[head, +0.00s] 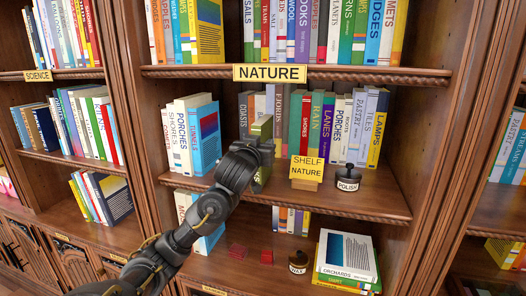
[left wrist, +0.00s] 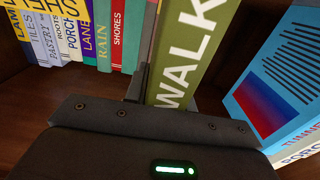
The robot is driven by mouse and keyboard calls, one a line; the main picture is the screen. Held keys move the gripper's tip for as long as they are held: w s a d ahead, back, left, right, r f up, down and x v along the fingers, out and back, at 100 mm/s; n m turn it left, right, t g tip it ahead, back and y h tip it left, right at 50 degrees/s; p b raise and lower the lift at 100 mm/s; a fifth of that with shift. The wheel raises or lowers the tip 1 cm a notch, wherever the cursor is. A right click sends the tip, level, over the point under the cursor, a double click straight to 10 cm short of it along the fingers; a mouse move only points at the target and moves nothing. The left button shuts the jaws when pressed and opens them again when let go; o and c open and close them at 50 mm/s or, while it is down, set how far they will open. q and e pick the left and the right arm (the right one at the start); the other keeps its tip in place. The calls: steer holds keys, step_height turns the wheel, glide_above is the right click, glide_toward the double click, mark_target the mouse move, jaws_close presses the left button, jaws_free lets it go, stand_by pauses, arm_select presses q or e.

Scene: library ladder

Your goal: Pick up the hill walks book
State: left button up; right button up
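The hill walks book is an olive-green book (head: 263,130) at the middle shelf of the NATURE bay, in front of the row of books. In the left wrist view its green spine (left wrist: 188,55) shows large white letters reading WALK; the rest of the title is out of frame. My left gripper (head: 258,151) crosses the book in the head view and hides its middle. In the wrist view dark fingers lie close against both sides of the book, which looks held between them. I cannot tell whether its lower end touches the shelf. My right gripper is not in view.
Left of the book stands a blue TUNNELS book (head: 205,138) beside PORCHES. To the right are a SHELF NATURE sign (head: 306,170) and a dark POLISH pot (head: 348,178). A row of books stands behind. The NATURE shelf board (head: 270,73) is above.

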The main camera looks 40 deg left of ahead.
arm_select(q)
jaws_close()
steer(key=shift+r, duration=0.15)
